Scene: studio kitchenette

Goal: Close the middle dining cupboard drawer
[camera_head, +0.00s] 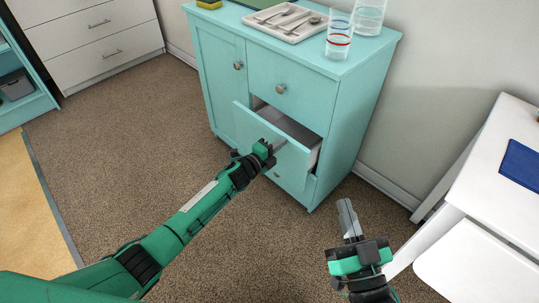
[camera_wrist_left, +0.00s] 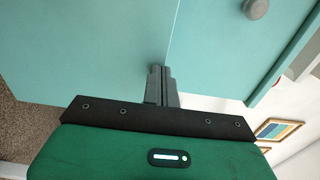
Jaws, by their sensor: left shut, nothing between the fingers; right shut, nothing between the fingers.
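The turquoise dining cupboard (camera_head: 335,105) stands against the wall. Its middle drawer (camera_head: 300,158) is pulled part way out, with the dark inside showing above its front. My left gripper (camera_head: 280,143) is shut and empty at the front of this drawer. It hides the drawer's handle in the head view. In the left wrist view my left fingers (camera_wrist_left: 161,70) point at a turquoise front; whether they touch it I cannot tell. My right gripper (camera_head: 346,206) is shut and empty, above the carpet to the right of the cupboard.
The top drawer (camera_head: 290,82) and the cupboard door (camera_head: 222,75) look closed. A cutlery tray (camera_head: 285,32) and two glasses stand on top. A white table (camera_head: 490,165) is at the right. Open carpet (camera_head: 120,125) lies to the left.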

